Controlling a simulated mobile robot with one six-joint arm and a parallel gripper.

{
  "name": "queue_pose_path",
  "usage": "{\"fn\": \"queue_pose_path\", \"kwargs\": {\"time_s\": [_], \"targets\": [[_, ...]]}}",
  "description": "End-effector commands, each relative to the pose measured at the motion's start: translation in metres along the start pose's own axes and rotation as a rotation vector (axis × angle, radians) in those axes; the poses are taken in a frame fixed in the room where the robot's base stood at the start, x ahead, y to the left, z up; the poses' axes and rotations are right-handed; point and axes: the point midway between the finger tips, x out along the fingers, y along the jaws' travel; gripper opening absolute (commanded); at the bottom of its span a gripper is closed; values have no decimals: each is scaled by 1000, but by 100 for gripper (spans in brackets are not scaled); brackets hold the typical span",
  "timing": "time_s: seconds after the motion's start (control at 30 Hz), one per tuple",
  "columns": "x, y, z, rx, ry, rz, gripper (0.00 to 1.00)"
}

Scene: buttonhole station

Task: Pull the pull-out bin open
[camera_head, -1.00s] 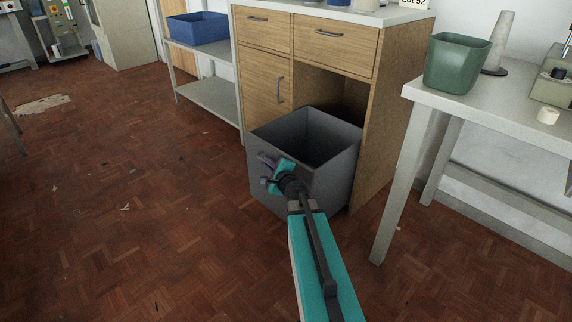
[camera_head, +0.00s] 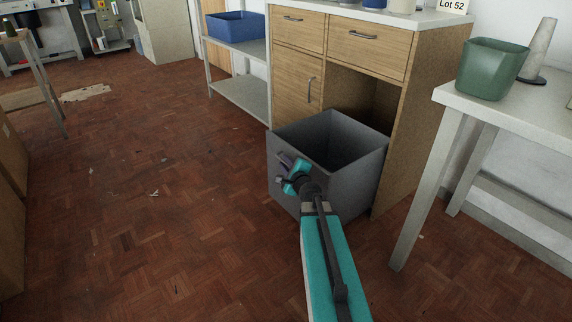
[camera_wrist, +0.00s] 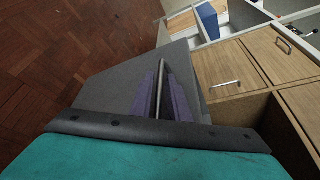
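The pull-out bin (camera_head: 352,185) is a dark grey open-topped box at the bottom right of the wooden cabinet. It stands well out from its bay, and its inside looks empty. My gripper (camera_head: 290,168) is at the bin's front face, near the top rim. In the wrist view, the purple fingers of my gripper (camera_wrist: 161,75) close in on both sides of a thin grey bar, the bin's handle (camera_wrist: 160,92). The bin's grey wall (camera_wrist: 110,88) lies beside them. My gripper hides most of the handle in the head view.
The wooden cabinet (camera_head: 424,110) has drawers and a door above and beside the bin. A grey table (camera_head: 450,97) with a green bin (camera_head: 490,70) stands at right. A shelf with a blue crate (camera_head: 237,28) is at back left. The parquet floor (camera_head: 150,220) at left is mostly clear.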

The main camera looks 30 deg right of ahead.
Motion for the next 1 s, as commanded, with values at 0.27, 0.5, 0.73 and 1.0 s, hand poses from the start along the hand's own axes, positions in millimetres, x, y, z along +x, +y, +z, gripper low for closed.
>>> {"fn": "queue_pose_path", "kwargs": {"time_s": [0.27,0.5,0.73,1.0], "targets": [[-3,0,-2,0,4,-1,15],[-17,-1,-3,0,6,-2,15],[-33,-3,-2,2,7,0,15],[-44,-2,-1,2,5,2,15]]}}
